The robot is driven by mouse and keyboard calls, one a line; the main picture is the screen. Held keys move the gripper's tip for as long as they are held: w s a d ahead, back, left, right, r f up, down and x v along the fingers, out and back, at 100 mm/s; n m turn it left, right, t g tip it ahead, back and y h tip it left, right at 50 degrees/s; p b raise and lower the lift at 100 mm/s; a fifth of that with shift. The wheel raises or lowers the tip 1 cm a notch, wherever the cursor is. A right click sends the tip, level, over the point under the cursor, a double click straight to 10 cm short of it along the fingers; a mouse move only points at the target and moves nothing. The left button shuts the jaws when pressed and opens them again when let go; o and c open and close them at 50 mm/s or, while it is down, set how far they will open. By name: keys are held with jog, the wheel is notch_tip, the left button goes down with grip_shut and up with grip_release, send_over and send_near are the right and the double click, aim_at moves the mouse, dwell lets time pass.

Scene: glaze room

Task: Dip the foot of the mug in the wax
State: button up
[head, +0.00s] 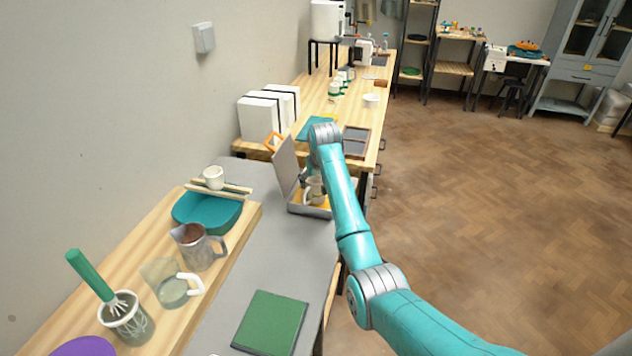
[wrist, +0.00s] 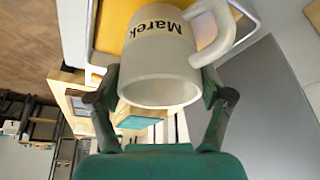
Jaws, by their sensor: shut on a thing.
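A pale mug (wrist: 160,66) with the name "Marek" on a label is between my gripper's fingers (wrist: 160,100) in the wrist view. Its open mouth faces my wrist camera and its handle points up and right. In the head view the mug (head: 316,188) is over an open grey box with a raised lid (head: 288,166). The box holds a yellow-orange layer (wrist: 112,28), likely the wax. My gripper is shut on the mug. The foot of the mug is hidden, so I cannot tell whether it touches the wax.
A green mat (head: 270,322) lies on the grey counter in front. At left, a wooden board carries a teal basin (head: 207,213), a metal pitcher (head: 199,247), a glass jug (head: 170,284) and a whisk in a pot (head: 127,318).

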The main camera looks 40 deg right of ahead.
jog(key=shift+r, duration=1.45)
jog(key=shift+r, duration=0.15)
notch_tip(320, 180, up, 7)
dwell(0.8)
jog(key=shift+a, duration=0.1)
dwell(0.4)
